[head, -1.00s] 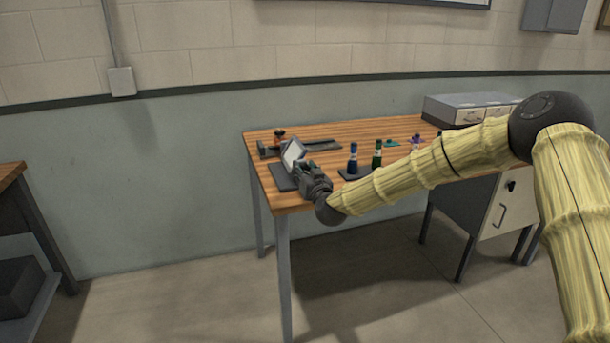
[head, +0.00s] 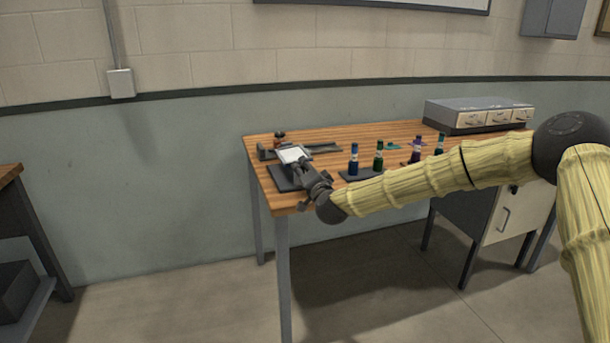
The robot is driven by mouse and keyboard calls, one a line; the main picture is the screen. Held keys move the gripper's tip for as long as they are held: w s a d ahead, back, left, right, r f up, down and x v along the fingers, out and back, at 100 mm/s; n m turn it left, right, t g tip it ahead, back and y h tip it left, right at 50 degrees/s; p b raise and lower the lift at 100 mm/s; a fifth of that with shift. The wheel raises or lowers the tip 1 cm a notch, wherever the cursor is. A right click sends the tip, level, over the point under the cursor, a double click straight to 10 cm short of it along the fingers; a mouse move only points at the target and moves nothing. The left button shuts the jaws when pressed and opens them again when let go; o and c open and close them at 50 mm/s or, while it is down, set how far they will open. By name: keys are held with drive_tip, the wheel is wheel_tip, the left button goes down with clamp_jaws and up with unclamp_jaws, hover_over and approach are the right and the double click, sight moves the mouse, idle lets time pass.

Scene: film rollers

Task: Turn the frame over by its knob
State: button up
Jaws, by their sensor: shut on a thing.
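The frame (head: 293,154) is a small pale panel at the left end of the wooden table. It now lies nearly flat above a dark base plate (head: 284,181). My gripper (head: 306,170) is at the near right edge of the frame, shut. The knob is hidden by the gripper's fingers and too small to make out, but the gripper meets the frame where it would be.
Blue (head: 354,159) and green (head: 378,155) bottles stand right of my gripper, with more bottles farther right. Behind the frame lies a dark rail (head: 322,148) with an upright red-brown piece (head: 279,138).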

drive_tip(key=shift+d+m, duration=0.15)
drive_tip(key=shift+m, duration=0.55)
drive_tip(key=o, duration=1)
drive_tip(key=v, duration=1.2)
